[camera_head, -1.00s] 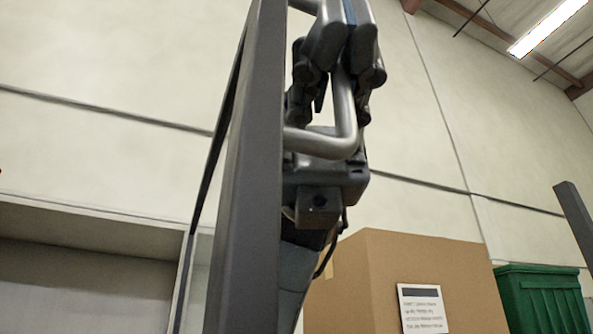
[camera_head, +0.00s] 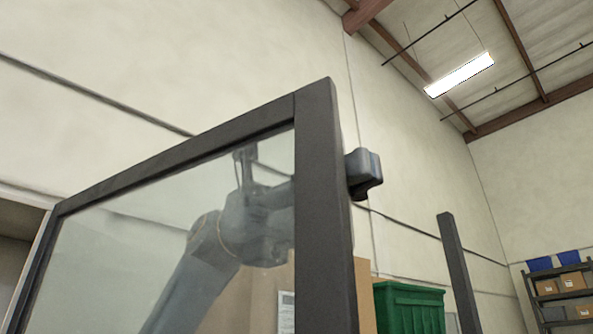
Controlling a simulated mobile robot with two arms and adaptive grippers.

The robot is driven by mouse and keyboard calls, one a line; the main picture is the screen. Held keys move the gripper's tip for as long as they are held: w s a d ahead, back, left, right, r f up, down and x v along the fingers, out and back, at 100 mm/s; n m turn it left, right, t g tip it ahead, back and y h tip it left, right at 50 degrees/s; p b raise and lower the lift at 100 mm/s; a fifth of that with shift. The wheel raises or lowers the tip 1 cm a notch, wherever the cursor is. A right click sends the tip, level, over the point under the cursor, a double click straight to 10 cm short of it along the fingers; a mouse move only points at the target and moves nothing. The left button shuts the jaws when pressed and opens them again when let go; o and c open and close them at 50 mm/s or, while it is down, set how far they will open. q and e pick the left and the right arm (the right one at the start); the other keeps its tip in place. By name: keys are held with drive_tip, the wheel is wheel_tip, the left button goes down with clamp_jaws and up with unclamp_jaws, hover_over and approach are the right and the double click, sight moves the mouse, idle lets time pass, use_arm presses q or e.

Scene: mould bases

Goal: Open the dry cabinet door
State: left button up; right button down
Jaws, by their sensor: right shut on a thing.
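The dry cabinet door is a glass pane in a dark grey frame (camera_head: 322,200), standing well open from the cabinet at the far left. I see its glass face, with its top corner near the picture's middle. My right gripper (camera_head: 363,173) is on the far side of the door; a fingertip sticks out past the frame's right edge. My right arm shows through the glass. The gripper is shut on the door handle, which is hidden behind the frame. My left gripper is out of view.
A cardboard box (camera_head: 365,290) and a green bin (camera_head: 410,308) stand behind the door. A dark post (camera_head: 458,265) rises to the right. A shelf (camera_head: 560,295) with boxes is at the far right. Pale walls lie behind.

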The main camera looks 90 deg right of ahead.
drive_tip(key=shift+w+a+r, duration=0.15)
drive_tip(key=c, duration=1.8)
unclamp_jaws()
drive_tip(key=shift+w, duration=0.25)
drive_tip(key=v, duration=1.2)
